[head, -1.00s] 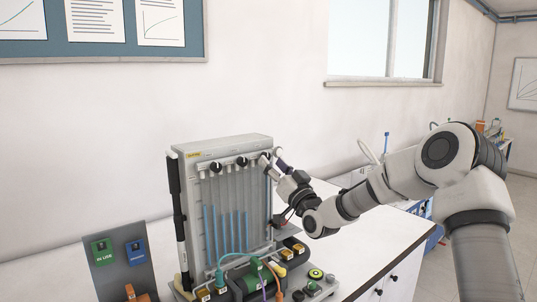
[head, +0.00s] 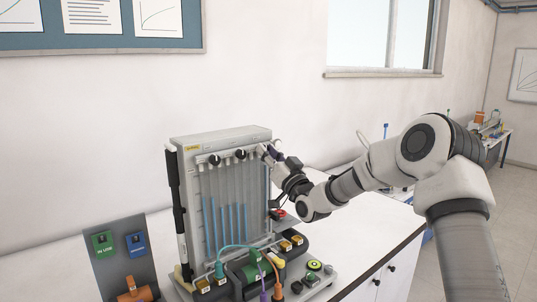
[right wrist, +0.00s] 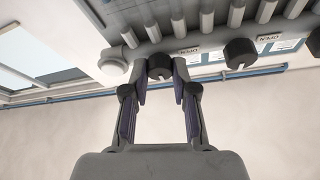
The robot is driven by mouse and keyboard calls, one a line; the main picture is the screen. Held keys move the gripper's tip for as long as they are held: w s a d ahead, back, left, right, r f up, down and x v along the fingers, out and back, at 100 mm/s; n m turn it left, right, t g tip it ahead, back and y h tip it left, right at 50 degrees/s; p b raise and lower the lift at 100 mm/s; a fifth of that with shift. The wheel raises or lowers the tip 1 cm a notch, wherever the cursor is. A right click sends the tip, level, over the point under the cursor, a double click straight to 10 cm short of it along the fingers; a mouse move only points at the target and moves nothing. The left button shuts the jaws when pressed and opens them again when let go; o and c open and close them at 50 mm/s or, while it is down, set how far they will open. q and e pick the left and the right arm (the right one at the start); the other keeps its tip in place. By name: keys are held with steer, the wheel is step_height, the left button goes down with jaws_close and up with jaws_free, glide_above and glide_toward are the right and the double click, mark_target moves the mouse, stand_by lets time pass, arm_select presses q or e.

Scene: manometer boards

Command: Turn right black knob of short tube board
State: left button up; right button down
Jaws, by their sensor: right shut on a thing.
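The short tube board (head: 222,138) is a grey upright panel with clear tubes holding blue liquid columns. Two black knobs, the left one (head: 214,160) and the middle one (head: 240,154), show along its top in the head view. The right black knob (right wrist: 159,66) sits between the fingertips of my right gripper (right wrist: 160,74) in the right wrist view, with a pale mark line on its face. My right gripper (head: 270,154) is shut on this knob at the board's upper right corner and hides it in the head view. My left gripper is not in view.
Coloured hoses and fittings (head: 250,270) crowd the board's foot. A grey panel with green and blue labels (head: 120,250) stands at left. The white bench top (head: 350,235) is clear at right.

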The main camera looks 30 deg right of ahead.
steer(key=n+g+y+b, duration=0.1)
steer(key=n+y, duration=0.2)
steer(key=n, duration=0.4)
steer(key=n+g+y+b, duration=0.2)
steer(key=n+y, duration=0.1)
steer(key=n, duration=0.5)
steer(key=n+g+y+b, duration=0.2)
steer(key=n, duration=0.6)
steer(key=shift+d+r+y, duration=0.2)
steer(key=shift+d+y, duration=0.1)
steer(key=shift+y, duration=0.1)
steer(key=shift+n, duration=0.3)
steer(key=c, duration=1)
jaws_free()
steer(key=shift+o, duration=0.4)
steer(key=shift+w+f, duration=0.1)
